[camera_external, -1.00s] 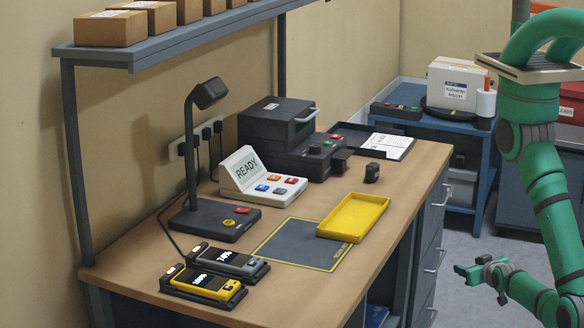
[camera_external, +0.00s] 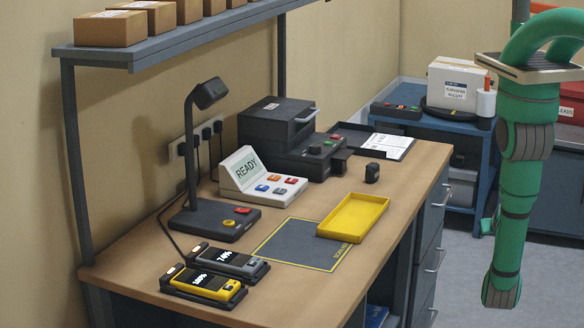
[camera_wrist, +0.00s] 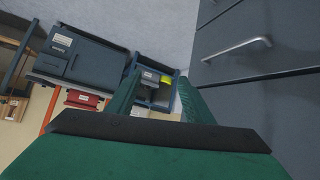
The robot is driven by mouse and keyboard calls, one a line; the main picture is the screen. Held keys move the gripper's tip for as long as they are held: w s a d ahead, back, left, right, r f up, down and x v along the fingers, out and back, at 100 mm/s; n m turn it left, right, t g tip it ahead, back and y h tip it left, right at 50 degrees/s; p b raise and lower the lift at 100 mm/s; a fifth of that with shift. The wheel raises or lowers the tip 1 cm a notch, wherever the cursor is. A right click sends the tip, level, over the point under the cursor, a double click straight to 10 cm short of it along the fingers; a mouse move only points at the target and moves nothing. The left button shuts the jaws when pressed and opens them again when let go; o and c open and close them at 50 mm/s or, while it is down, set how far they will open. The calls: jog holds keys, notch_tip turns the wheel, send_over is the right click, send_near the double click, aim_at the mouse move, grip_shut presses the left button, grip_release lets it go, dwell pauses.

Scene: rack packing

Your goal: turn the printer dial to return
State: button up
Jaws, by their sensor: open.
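The dark printer (camera_external: 277,122) stands at the back of the wooden bench in the external view. My green arm hangs at the right, well away from the printer. My gripper (camera_wrist: 160,82) is open and empty in the wrist view, its two green fingers apart. In the external view it is largely hidden by the arm. The printer is not seen in the wrist view.
A white console reading READY (camera_external: 245,172), a yellow tray (camera_external: 353,216), a black lamp (camera_external: 190,150) and two handheld devices (camera_external: 205,284) are on the bench. A shelf (camera_external: 160,45) overhangs it. Drawers (camera_wrist: 255,45) are close at the right in the wrist view. Floor is clear around the arm.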

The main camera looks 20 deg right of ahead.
jog(key=w+d+r+y, duration=0.3)
jog(key=w+d+r, duration=0.7)
jog(key=w+r, duration=0.35)
jog(key=w+a+r+n+t+y, duration=0.1)
jog(key=w+a+r+y, duration=0.1)
jog(key=w+a+r, duration=0.4)
jog(key=w+a+r+n+y, duration=0.2)
jog(key=a+r, duration=0.1)
jog(key=a, duration=0.2)
jog(key=w+a+r+n+y, duration=0.2)
jog(key=a+r, duration=0.1)
jog(key=a, duration=0.2)
jog(key=w+a+r+n+y, duration=0.2)
jog(key=a+r, duration=0.1)
jog(key=a, duration=0.2)
jog(key=shift+w+a+r+n, duration=0.1)
jog(key=shift+a+r+n, duration=0.1)
jog(key=shift+r+n, duration=0.15)
jog(key=a+r+n+g+y, duration=0.1)
jog(key=a+r+n+y, duration=0.1)
jog(key=a, duration=0.5)
jog(key=n+g+y, duration=0.5)
jog(key=n+g, duration=0.2)
jog(key=n, duration=0.3)
send_near(317, 145)
jog(key=shift+m, duration=0.35)
jog(key=x, duration=0.8)
jog(key=shift+a+f, duration=0.1)
jog(key=shift+a, duration=0.2)
